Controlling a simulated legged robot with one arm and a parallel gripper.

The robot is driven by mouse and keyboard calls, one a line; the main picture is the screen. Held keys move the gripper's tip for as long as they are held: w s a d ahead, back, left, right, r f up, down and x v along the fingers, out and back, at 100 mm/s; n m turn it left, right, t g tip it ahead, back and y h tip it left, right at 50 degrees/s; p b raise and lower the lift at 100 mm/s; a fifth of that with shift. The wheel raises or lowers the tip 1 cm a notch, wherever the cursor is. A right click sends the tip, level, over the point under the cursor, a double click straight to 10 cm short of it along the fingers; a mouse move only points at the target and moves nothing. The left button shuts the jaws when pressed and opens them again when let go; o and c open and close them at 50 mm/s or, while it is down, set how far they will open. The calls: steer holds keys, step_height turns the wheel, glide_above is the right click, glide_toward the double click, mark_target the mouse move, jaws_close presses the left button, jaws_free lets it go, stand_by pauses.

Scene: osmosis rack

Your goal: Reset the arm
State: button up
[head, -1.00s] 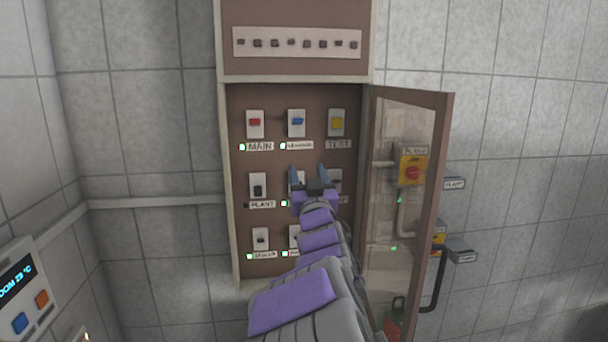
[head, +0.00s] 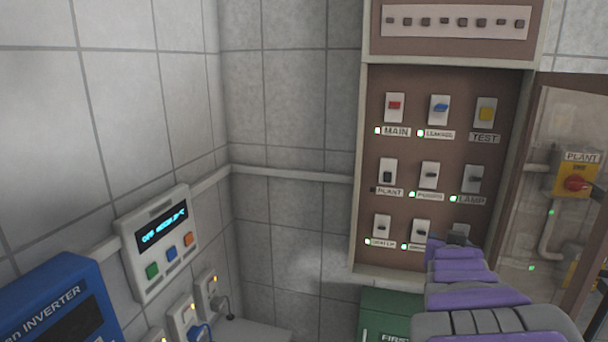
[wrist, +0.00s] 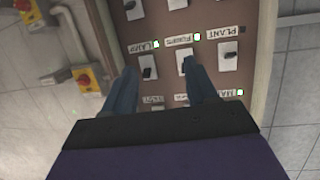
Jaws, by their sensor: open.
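My gripper (head: 447,240) is at the lower right of the brown switch panel (head: 404,153) in the head view, in front of its bottom row. In the wrist view its two blue fingers (wrist: 161,88) are spread apart with nothing between them. The panel's labels appear upside down there, with the pumps switch (wrist: 186,64) by the right finger and the lamp switch (wrist: 148,72) between the fingers. I cannot tell whether a finger touches the panel. My arm hides part of the bottom-right switch.
The cabinet's glazed door (head: 553,190) stands open at the right, with a yellow and red plant isolator (head: 575,182) behind it. At the left are a room control box (head: 160,243), a blue inverter (head: 62,310) and plugged sockets. A green first-aid box (head: 385,315) is below the cabinet.

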steer(key=s+a+f+n+g+y+b, duration=0.1)
steer(key=s+a+f+g+y, duration=0.1)
steer(key=s+a+f+g, duration=0.45)
steer(key=s+a+f+n+g+y+b, duration=0.15)
steer(key=s+a+f, duration=0.25)
steer(key=s+f, duration=0.7)
steer(key=s+a+f+n+g+y, duration=0.1)
steer(key=s+a+f+g, duration=0.1)
steer(key=s, duration=0.8)
steer(key=s+a+f+n+g+y+b, duration=0.1)
steer(key=s+a+g, duration=0.3)
steer(key=s, duration=0.7)
steer(key=shift+f+g+y, duration=0.35)
steer(key=shift+f+g, duration=0.45)
steer(key=shift+f, duration=0.05)
steer(key=shift+a+n, duration=0.1)
steer(key=shift+n, duration=0.15)
steer(key=shift+c, duration=0.4)
